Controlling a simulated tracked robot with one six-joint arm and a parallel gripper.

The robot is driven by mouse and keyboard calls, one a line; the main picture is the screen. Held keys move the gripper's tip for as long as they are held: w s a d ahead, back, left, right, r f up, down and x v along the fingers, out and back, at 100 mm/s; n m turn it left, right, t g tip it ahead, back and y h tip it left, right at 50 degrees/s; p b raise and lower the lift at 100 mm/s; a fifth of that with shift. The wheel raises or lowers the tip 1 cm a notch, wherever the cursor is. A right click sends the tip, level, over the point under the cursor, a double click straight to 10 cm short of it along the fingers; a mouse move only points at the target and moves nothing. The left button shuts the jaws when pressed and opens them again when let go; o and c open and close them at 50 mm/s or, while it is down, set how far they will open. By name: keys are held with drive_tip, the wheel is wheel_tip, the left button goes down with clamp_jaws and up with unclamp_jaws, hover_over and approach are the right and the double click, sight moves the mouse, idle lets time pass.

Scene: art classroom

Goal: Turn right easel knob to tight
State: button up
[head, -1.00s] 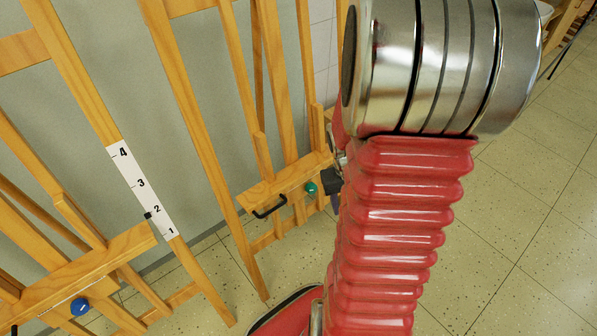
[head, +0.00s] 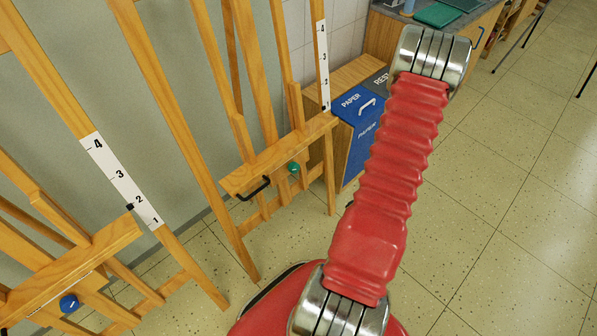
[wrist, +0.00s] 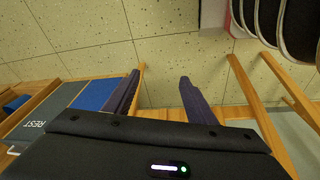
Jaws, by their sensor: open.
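The right easel (head: 265,165) is wooden, with a green knob (head: 293,167) under its ledge. The knob is too small to read its turn. A black handle (head: 252,190) sits left of the knob. My gripper (wrist: 160,76) shows in the wrist view with two dark fingers spread apart and nothing between them. It points at floor beside wooden legs, and no knob shows there. In the head view my gripper is not visible; my red arm rises to the right of the right easel.
A left easel (head: 115,240) has a blue knob (head: 69,303) with a pale mark. Behind the right easel stand a blue paper bin (head: 357,108) and a wooden cabinet (head: 350,72). Tiled floor (head: 500,200) at the right is open.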

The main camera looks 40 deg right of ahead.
wheel_tip(320, 180, down, 7)
drive_tip(key=w+a+n+t, duration=0.1)
drive_tip(key=a+t, duration=0.1)
drive_tip(key=t, duration=0.2)
drive_tip(key=n+t+y, duration=0.1)
drive_tip(key=n+t, duration=0.3)
drive_tip(key=t, duration=0.8)
approach(296, 170)
drive_tip(key=s, duration=0.5)
drive_tip(key=shift+r, duration=0.1)
drive_tip(key=shift+w, duration=0.15)
drive_tip(key=shift+w+d, duration=0.15)
drive_tip(key=shift+w, duration=6.7)
drive_tip(key=shift+c, duration=0.6)
drive_tip(key=c, duration=0.9)
